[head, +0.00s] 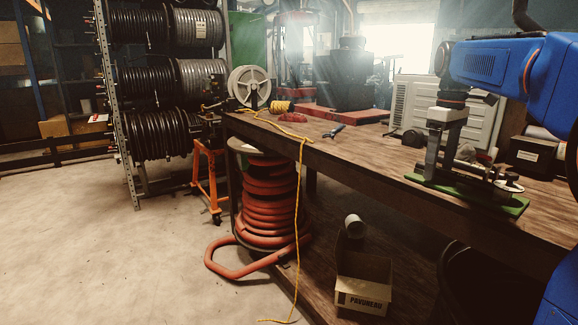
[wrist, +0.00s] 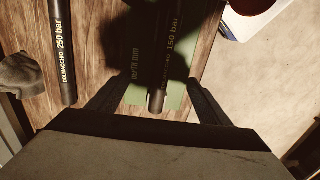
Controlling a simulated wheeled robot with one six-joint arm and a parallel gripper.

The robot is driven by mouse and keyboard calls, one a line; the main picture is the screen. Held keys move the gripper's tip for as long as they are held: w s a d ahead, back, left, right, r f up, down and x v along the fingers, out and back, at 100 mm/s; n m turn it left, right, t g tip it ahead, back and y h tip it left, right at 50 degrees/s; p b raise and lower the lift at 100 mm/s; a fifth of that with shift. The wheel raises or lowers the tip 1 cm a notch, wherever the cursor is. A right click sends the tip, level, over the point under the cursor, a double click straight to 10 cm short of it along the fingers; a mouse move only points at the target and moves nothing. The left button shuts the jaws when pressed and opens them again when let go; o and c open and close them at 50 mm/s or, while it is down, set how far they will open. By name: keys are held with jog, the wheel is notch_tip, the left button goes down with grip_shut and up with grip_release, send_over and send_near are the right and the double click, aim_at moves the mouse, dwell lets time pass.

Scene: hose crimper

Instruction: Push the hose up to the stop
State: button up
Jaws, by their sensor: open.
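My gripper (head: 436,168) points down over a green board (head: 520,207) on the bench at the right of the head view. In the wrist view my gripper (wrist: 157,85) is open, its two dark fingers spread on either side of a black hose (wrist: 157,98) marked "150 bar". The hose's near end lies between the fingers, over the green board (wrist: 138,92), with no visible grip on it. A dark shadow covers the far part of the hose. I cannot make out the stop or whether the hose touches it.
Small fittings and a white disc (head: 509,186) are at the board's right.

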jog(key=shift+r, duration=4.35)
